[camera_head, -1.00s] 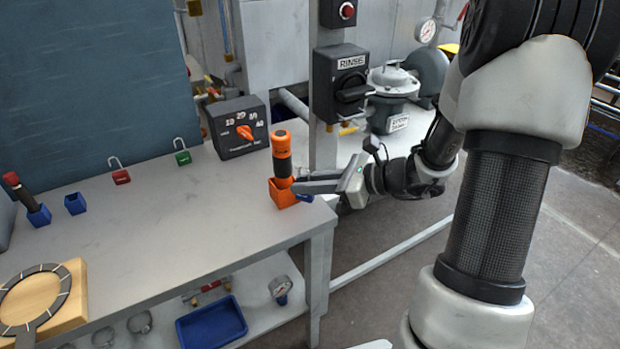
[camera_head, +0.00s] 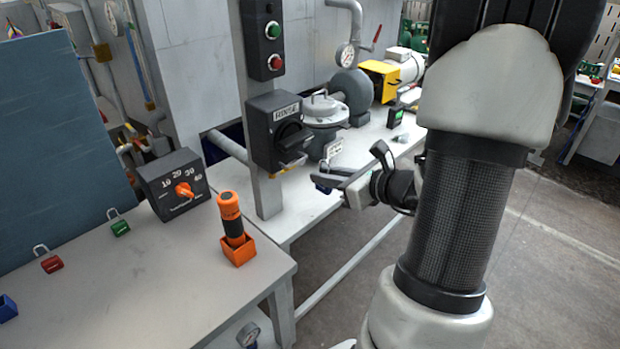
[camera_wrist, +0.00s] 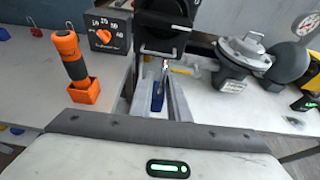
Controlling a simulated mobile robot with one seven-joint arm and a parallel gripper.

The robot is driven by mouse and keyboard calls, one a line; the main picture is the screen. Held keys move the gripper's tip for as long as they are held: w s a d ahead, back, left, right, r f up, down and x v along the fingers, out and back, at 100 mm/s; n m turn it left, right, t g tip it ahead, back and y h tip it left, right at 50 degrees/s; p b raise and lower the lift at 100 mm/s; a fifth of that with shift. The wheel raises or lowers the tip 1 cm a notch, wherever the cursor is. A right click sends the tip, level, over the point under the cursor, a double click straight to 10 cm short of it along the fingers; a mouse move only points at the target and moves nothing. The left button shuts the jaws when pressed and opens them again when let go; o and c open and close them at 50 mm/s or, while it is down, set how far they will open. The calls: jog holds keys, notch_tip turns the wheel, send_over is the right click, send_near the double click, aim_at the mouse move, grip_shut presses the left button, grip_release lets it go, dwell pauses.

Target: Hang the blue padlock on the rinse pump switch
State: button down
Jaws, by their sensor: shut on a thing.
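The rinse pump switch is a black box marked RINSE (camera_head: 272,128) with a black rotary handle, mounted on a grey post. It also shows at the top of the wrist view (camera_wrist: 162,17). My gripper (camera_head: 334,180) is just right of and below the switch in the head view. In the wrist view my gripper (camera_wrist: 160,103) is shut on the blue padlock (camera_wrist: 158,94), its metal shackle pointing up toward the switch. The padlock shows as a small blue patch in the head view (camera_head: 322,188). The shackle appears below the handle; contact cannot be told.
An orange-handled tool (camera_head: 230,215) stands in an orange holder (camera_head: 239,250) near the bench edge. A dial box (camera_head: 174,184) and green (camera_head: 119,227) and red (camera_head: 51,263) padlocks are behind it. A grey pump (camera_head: 322,112) sits right of the switch.

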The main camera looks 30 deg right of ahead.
dwell(0.4)
jog(key=shift+w+a+b, duration=0.2)
jog(key=shift+w+a, duration=0.05)
jog(key=shift+w, duration=0.35)
jog(key=shift+w+a+b, duration=0.2)
jog(key=shift+w+a, duration=0.05)
jog(key=shift+w, duration=0.4)
jog(key=shift+w+a+b, duration=0.2)
jog(key=shift+w+a, duration=0.05)
jog(key=shift+w, duration=0.35)
jog(key=shift+w, duration=0.25)
jog(key=shift+w+a+b, duration=0.2)
jog(key=shift+w+b, duration=0.05)
jog(key=shift+b, duration=0.05)
jog(key=shift+w+a+r, duration=0.1)
jog(key=shift+w+r, duration=0.05)
